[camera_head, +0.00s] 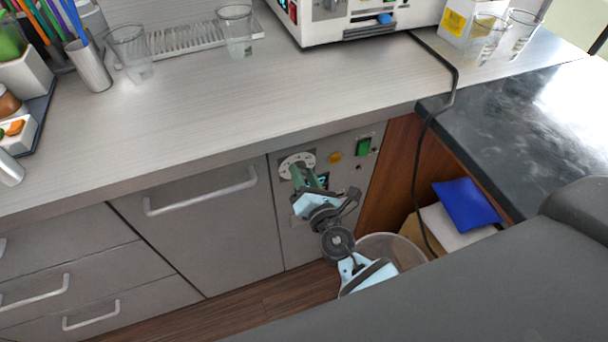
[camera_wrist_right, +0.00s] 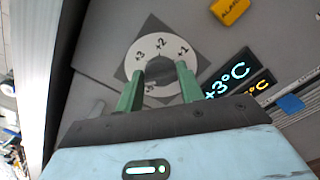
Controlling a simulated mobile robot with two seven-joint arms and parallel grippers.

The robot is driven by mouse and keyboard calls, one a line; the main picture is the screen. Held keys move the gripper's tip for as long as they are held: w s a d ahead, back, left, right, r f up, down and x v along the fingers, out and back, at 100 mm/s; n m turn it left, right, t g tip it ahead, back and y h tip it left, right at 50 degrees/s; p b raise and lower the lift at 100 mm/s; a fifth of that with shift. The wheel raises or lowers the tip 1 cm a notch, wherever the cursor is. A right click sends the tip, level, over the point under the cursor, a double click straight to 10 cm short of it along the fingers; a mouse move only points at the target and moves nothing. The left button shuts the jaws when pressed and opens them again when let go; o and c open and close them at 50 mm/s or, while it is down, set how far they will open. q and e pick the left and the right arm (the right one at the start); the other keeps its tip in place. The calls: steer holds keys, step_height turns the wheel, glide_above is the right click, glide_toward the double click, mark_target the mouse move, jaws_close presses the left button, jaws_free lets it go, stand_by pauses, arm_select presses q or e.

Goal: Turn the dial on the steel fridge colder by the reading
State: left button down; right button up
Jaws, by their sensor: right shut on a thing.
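The steel fridge panel (camera_head: 345,185) is set under the counter, with a white round dial (camera_head: 287,163) near its top left. My right gripper (camera_head: 303,168) reaches up to the dial from below. My left gripper is out of view.
A green switch (camera_head: 364,146) and a yellow-orange light (camera_head: 335,157) sit on the panel right of the dial. A black cable (camera_head: 420,150) hangs over the counter edge at right. A clear bin (camera_head: 400,250) stands below. Cups (camera_head: 130,50) stand on the counter (camera_head: 250,100).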

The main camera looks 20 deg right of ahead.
steer(key=shift+f+m+b, duration=0.1)
steer(key=shift+m+b, duration=0.2)
steer(key=shift+m, duration=0.3)
steer(key=shift+f+m+b, duration=0.1)
steer(key=shift+m+b, duration=0.45)
steer(key=shift+m, duration=0.65)
steer(key=shift+m+b, duration=0.5)
steer(key=shift+m, duration=0.7)
steer(key=shift+m+b, duration=0.3)
steer(key=shift+m, duration=0.8)
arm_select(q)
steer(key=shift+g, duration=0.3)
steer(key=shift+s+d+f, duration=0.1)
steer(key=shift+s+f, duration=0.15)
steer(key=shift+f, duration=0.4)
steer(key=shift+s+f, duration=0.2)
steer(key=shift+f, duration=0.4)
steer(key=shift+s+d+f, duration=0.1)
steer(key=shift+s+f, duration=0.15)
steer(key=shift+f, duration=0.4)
arm_select(e)
steer(key=shift+d+m, duration=0.1)
steer(key=shift+m, duration=0.6)
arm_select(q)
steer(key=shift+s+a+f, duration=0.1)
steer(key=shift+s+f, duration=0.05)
arm_select(e)
steer(key=o, duration=1)
